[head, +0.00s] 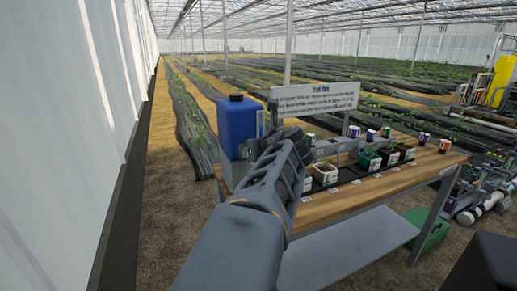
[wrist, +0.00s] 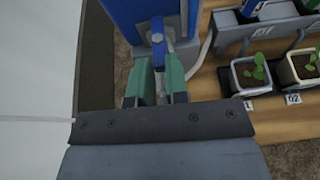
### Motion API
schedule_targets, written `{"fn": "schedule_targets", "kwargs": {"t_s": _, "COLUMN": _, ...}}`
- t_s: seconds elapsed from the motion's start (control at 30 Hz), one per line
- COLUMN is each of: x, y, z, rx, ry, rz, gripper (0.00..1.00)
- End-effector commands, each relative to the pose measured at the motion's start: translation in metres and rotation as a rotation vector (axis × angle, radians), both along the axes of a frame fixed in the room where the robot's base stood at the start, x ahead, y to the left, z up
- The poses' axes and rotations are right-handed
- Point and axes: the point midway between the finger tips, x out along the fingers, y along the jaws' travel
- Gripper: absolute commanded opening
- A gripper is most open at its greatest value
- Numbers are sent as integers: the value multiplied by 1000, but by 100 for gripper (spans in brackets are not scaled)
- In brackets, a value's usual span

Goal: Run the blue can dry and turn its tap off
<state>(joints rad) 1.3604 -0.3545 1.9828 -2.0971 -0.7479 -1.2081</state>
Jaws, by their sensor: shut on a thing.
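The blue can (head: 237,122) with a dark cap stands upright at the left end of the wooden bench. In the wrist view the can (wrist: 122,18) fills the top left. Its tap (wrist: 158,44) has a blue lever pointing up the picture, and a pale hose leads off to the right. My gripper (wrist: 160,68) has its green fingers closed at the tap; the exact spot of contact is hard to see. In the head view my arm hides the tap and fingertips. The liquid level inside the can cannot be read.
A pale wall (head: 60,120) runs along the left, with clear floor between.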

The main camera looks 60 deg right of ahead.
Motion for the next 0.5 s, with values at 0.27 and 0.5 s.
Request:
{"fn": "schedule_targets", "kwargs": {"t_s": 0.27, "x": 0, "y": 0, "z": 1, "rx": -1, "ry": -2, "rz": -1, "gripper": 40}}
{"fn": "schedule_targets", "kwargs": {"t_s": 0.5, "x": -1, "y": 0, "z": 1, "rx": 0, "ry": -1, "rz": -2, "gripper": 40}}
